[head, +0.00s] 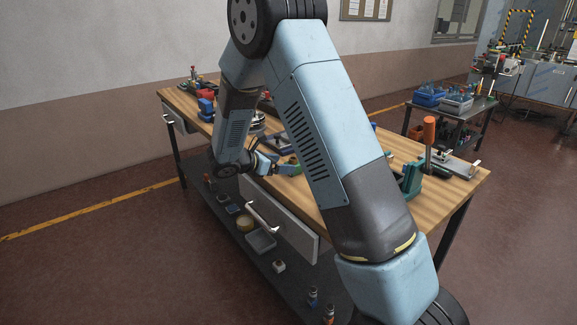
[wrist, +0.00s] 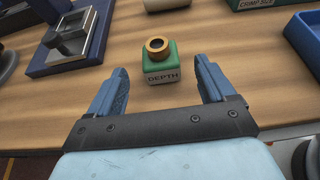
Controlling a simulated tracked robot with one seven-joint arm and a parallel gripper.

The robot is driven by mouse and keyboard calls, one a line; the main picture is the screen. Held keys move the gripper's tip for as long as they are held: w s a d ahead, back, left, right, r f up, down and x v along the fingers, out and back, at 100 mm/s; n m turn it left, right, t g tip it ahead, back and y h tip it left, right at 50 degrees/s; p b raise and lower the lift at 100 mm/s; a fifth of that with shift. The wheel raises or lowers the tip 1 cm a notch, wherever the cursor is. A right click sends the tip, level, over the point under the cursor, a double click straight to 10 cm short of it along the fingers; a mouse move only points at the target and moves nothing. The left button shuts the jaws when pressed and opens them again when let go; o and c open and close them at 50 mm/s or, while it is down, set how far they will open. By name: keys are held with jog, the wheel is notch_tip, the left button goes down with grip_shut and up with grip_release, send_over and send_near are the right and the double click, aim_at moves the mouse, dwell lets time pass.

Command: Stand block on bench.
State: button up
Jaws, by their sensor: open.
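A small green block (wrist: 161,69) with a "DEPTH" label on its near face sits on the wooden bench (wrist: 190,122) in the wrist view. A brass ring (wrist: 157,48) is on its top. My gripper (wrist: 161,72) is open, with one blue finger to the left and one to the right of the block's near side. Clear gaps show between the fingers and the block, and nothing is held. In the head view my gripper (head: 276,167) is low at the bench's near edge, and my arm hides much of the bench (head: 447,186).
A blue and metal fixture (wrist: 68,38) is left of the block. A green box labelled "CRIMP SIZE" (wrist: 262,4) and a blue tray (wrist: 308,35) are to the right. Bare wood surrounds the block. A drawer (head: 285,222) and a loaded lower shelf (head: 290,292) are below.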

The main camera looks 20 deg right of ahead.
jog(key=v, duration=0.6)
jog(key=s+d+r+m+g+y, duration=0.2)
jog(key=s+d+r+m+y, duration=0.1)
jog(key=s+d+r+m, duration=0.35)
jog(key=s+d+r+m+g+y, duration=0.2)
jog(key=s+d+r+m, duration=0.25)
jog(key=s+r, duration=0.4)
jog(key=s+r+m+t+y, duration=0.2)
jog(key=s+m, duration=0.3)
jog(key=s, duration=0.5)
jog(key=s+a+r+m+t+y, duration=0.1)
jog(key=s+r+m+t+y, duration=0.1)
jog(key=s+m+y, duration=0.3)
jog(key=shift+s+r+m+t, duration=0.25)
jog(key=shift+s+m, duration=0.45)
jog(key=shift+s, duration=1.7)
jog(key=shift+a, duration=0.1)
